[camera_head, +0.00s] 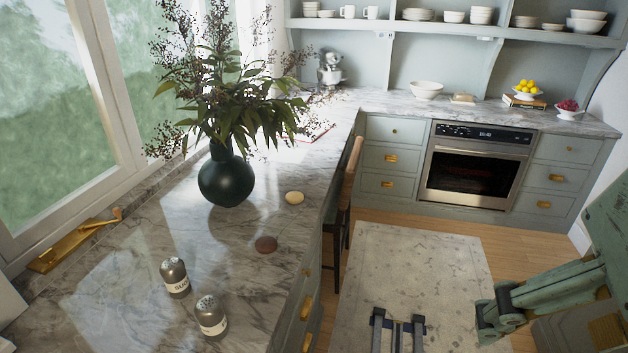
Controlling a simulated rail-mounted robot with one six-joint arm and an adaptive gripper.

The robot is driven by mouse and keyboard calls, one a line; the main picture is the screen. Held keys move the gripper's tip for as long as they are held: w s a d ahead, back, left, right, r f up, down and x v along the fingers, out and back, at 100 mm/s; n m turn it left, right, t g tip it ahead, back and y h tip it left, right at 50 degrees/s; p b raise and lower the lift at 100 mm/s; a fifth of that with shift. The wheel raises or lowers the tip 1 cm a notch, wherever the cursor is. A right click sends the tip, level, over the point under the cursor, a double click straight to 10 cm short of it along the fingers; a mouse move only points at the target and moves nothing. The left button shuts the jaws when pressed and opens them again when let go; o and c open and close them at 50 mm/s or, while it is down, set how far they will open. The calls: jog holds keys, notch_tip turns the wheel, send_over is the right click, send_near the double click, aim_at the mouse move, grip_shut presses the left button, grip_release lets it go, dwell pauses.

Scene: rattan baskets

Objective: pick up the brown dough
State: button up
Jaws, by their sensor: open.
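The brown dough (266,244) is a small, flat, round piece lying on the marble counter (205,250), near the counter's right edge. Nothing covers it. My gripper (398,322) shows at the bottom of the picture, right of the counter and over the pale rug. Its two fingers are apart with nothing between them. It is well away from the dough, to the lower right of it.
A cream round piece (294,198) lies just behind the dough. A dark green vase (227,180) with tall branches stands behind left. Two labelled jars (174,277) (211,316) stand in front left. A stool (345,190) stands against the counter's right side.

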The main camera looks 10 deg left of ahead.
jog(key=c, duration=0.3)
jog(key=shift+c, duration=0.2)
jog(key=shift+w, duration=0.1)
